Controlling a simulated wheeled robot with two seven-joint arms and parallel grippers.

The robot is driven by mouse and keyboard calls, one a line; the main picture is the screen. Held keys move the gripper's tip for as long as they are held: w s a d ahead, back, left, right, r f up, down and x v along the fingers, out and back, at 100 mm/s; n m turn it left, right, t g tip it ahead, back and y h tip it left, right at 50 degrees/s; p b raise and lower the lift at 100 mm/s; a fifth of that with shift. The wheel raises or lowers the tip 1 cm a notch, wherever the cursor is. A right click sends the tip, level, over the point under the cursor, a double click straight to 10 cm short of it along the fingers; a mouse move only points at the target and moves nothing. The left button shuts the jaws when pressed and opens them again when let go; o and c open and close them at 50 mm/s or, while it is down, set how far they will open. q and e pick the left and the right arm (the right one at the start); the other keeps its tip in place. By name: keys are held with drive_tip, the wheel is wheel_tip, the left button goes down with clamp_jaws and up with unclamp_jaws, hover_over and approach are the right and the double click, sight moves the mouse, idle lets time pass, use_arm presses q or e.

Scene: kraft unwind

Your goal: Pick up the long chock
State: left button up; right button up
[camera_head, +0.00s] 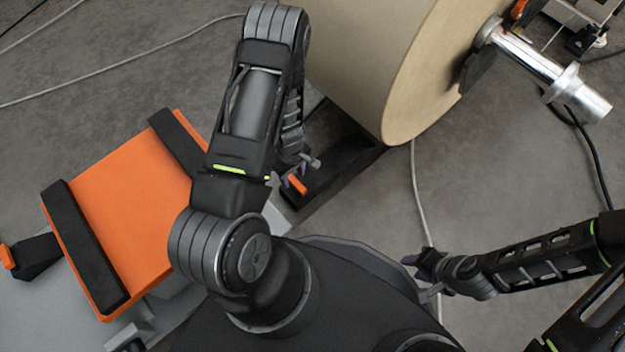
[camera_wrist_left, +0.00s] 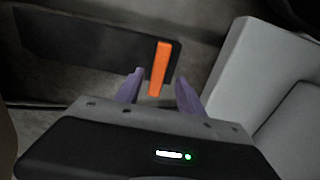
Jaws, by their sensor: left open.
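The long chock is a long black block (camera_head: 340,165) with an orange handle (camera_head: 297,184) at its near end. It lies on the floor beside the big brown roll, and its far end reaches under the roll's edge. In the left wrist view the black block (camera_wrist_left: 85,45) runs across the top and the orange handle (camera_wrist_left: 160,68) stands out from it. My left gripper (camera_head: 300,168) is at the handle. In its wrist view the open purple fingers (camera_wrist_left: 158,92) sit either side of the handle's lower end; contact is not visible. My right gripper (camera_head: 428,270) is low right, away from the chock.
A large kraft roll (camera_head: 370,60) with a metal shaft (camera_head: 545,70) stands behind the chock. An orange platform (camera_head: 130,205) with black bars is at left. Cables (camera_head: 418,190) cross the grey floor.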

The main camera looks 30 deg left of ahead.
sight(295, 181)
use_arm(q)
drive_tip(key=f+b, duration=0.1)
drive_tip(key=f, duration=0.1)
drive_tip(key=f+b, duration=0.1)
drive_tip(key=f, duration=0.1)
drive_tip(key=shift+w+d+f+b, duration=0.1)
drive_tip(key=shift+d+f+b, duration=0.1)
drive_tip(key=shift+b, duration=0.2)
drive_tip(key=shift+f, duration=0.45)
clamp_jaws()
drive_tip(key=shift+r, duration=0.1)
idle(0.3)
